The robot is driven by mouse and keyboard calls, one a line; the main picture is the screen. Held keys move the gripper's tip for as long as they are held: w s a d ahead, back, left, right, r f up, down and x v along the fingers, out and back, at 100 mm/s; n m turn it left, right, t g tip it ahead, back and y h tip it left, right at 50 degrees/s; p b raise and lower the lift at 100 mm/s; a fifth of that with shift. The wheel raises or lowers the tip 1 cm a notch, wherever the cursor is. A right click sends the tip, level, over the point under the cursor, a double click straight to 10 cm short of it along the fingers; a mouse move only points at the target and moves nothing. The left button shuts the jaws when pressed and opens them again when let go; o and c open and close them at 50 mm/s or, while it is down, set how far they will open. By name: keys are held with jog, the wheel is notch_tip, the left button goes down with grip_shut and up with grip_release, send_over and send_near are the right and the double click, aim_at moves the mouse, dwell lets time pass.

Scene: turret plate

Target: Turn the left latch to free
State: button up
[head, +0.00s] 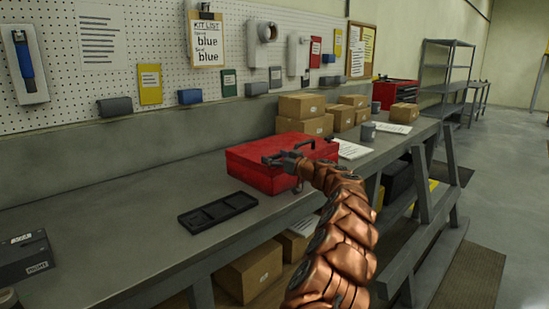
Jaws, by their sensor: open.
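A red case (250,172) sits on the grey workbench (140,215) with its lid down. A dark handle shows on its top near the back. My gripper (272,158) is over the front part of the case's top, its dark fingers open, pointing left. I cannot tell whether the fingers touch the case. The left latch cannot be made out.
A black compartment tray (190,223) lies in front of the case. A dark box (25,257) sits at the near left. The bench between is clear.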

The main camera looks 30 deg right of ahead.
jog(key=shift+c, duration=0.4)
jog(key=c, duration=1.1)
